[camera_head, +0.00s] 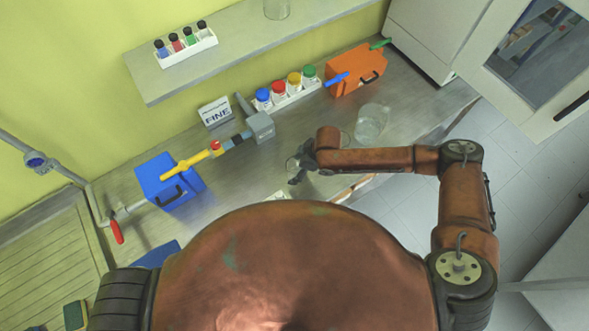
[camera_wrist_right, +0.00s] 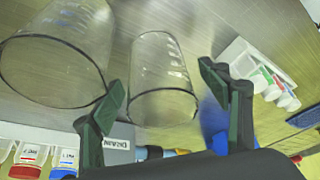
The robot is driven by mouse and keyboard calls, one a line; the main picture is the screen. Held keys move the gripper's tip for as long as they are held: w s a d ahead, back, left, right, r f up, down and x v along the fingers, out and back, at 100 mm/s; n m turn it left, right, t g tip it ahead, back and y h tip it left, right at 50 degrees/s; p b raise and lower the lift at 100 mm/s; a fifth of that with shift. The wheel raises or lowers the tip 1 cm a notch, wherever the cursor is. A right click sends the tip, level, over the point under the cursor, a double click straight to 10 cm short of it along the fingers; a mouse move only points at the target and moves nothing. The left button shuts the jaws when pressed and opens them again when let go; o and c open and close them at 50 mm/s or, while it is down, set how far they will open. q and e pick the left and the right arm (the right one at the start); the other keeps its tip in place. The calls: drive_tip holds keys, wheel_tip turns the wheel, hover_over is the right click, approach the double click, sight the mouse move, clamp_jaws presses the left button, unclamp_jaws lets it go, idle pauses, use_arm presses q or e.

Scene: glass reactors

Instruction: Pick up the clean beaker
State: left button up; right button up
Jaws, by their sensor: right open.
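My right gripper (camera_head: 299,170) reaches in from the right over the steel bench, with its fingers apart and empty. In the right wrist view, the gripper (camera_wrist_right: 163,86) has a clear glass beaker (camera_wrist_right: 160,60) in line with the gap between its fingers; I cannot tell whether they touch it. A second clear beaker (camera_wrist_right: 58,62) looks larger at the upper left of that view. In the head view, a glass beaker (camera_head: 371,122) stands on the bench to the right of the gripper. I cannot tell which beaker is the clean one. My left gripper is not in view.
A rack of colour-capped bottles (camera_head: 289,100) and an orange box (camera_head: 354,74) stand at the back. A shelf (camera_head: 150,85) above holds a small vial rack (camera_head: 186,48) and a glass vessel (camera_head: 276,8).

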drive_tip(key=shift+a+f, duration=0.15)
drive_tip(key=shift+f, duration=0.15)
drive_tip(key=shift+c, duration=0.5)
drive_tip(key=c, duration=1.2)
drive_tip(key=shift+c, duration=0.2)
drive_tip(key=shift+r, duration=0.1)
